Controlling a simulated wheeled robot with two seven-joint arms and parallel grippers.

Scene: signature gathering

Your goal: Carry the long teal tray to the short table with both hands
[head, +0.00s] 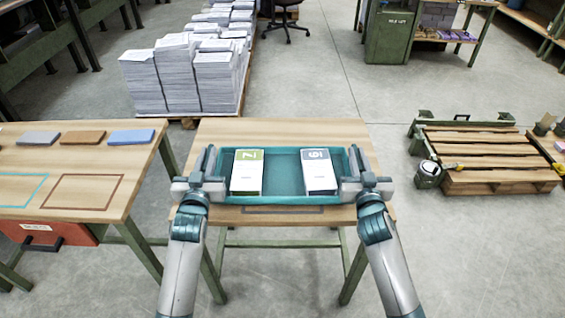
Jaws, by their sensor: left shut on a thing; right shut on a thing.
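The long teal tray (283,193) is level in front of me, over the small wooden table (281,131). I cannot tell whether it rests on the tabletop or hangs just above it. It holds two white boxes: one with a green end (247,175) at the left, one with a grey end (318,174) right of the middle. My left gripper (207,184) is shut on the tray's left end. My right gripper (357,184) is shut on the tray's right end. A dark outline shows on the table's front part, partly hidden by the tray.
A longer table (75,166) at the left carries flat grey, brown and blue blocks and marked outlines. Tall paper stacks (190,72) stand behind. A wooden pallet (487,165) and a small metal canister (428,174) are on the floor at the right. Floor between table and pallet is clear.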

